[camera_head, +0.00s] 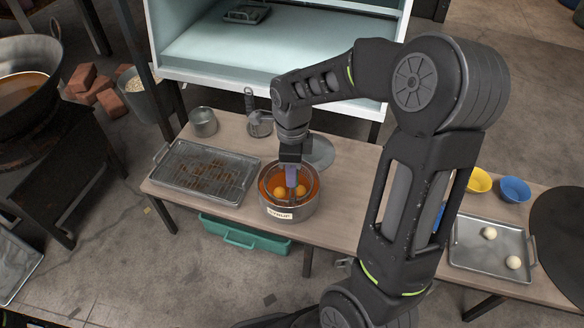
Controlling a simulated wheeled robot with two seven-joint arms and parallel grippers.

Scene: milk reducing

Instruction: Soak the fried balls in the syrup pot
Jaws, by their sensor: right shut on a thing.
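The syrup pot (290,212) is a round metal pot with a label, standing on the wooden table and holding orange syrup. Two golden fried balls (281,192) (301,190) show in the syrup. My right gripper (291,184) points down into the pot, its tips at the balls. It is shut on a fried ball, though the fingers hide part of the grip. My left gripper is not in view.
A metal tray with a rack (205,171) lies left of the pot. A small metal pot (203,122) and a round lid (318,151) are behind. On the right are a tray (484,258) with two pale balls, a yellow bowl (479,180) and a blue bowl (515,190).

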